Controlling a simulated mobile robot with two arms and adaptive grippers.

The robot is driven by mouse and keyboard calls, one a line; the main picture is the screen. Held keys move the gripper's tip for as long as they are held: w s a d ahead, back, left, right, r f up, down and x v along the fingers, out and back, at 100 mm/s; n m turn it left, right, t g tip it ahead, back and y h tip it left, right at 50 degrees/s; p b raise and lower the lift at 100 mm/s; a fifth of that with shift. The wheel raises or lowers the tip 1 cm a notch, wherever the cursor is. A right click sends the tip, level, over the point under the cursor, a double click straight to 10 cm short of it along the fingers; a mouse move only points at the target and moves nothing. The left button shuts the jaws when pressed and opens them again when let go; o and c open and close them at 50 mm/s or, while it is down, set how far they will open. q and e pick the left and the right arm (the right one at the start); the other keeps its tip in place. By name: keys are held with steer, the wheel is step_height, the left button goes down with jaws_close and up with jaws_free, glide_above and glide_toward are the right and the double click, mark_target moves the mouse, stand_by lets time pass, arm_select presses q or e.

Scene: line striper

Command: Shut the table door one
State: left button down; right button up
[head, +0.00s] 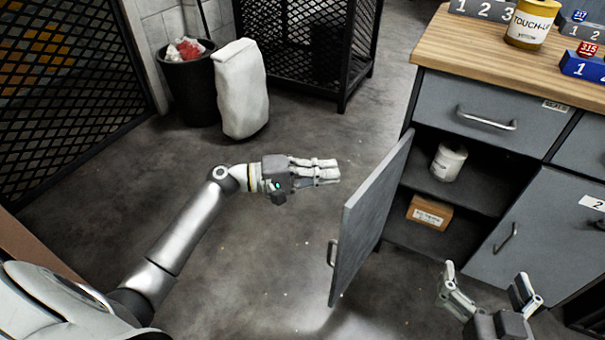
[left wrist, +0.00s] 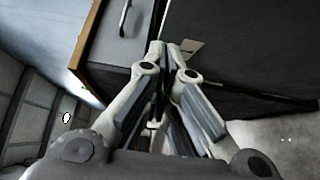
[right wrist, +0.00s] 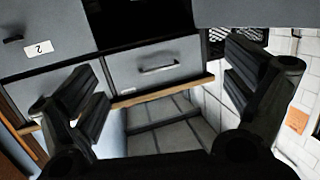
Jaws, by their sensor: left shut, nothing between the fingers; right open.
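The grey table door (head: 370,222) stands wide open at the left end of the workbench cabinet (head: 560,225), swung out toward me. Its handle (head: 331,252) is on its left edge. My left gripper (head: 328,172) is shut and empty, just left of the door's upper part on its outer side; the head view shows a small gap. In the left wrist view its fingertips (left wrist: 172,50) are together. My right gripper (head: 487,285) is open and empty, in front of the cabinet, right of the open door. Its spread fingers also show in the right wrist view (right wrist: 165,90).
The open compartment holds a white can (head: 449,162) and a cardboard box (head: 430,212). A closed drawer (head: 490,112) is above it, and a closed door with handle (head: 506,238) is to its right. A bin (head: 190,85) and white sack (head: 240,90) stand at the back left.

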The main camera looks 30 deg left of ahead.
arm_select(q)
steer(key=shift+s+d, duration=0.2)
steer(key=shift+d, duration=0.85)
steer(key=shift+s+d, duration=0.2)
steer(key=shift+d, duration=0.8)
steer(key=shift+d, duration=0.15)
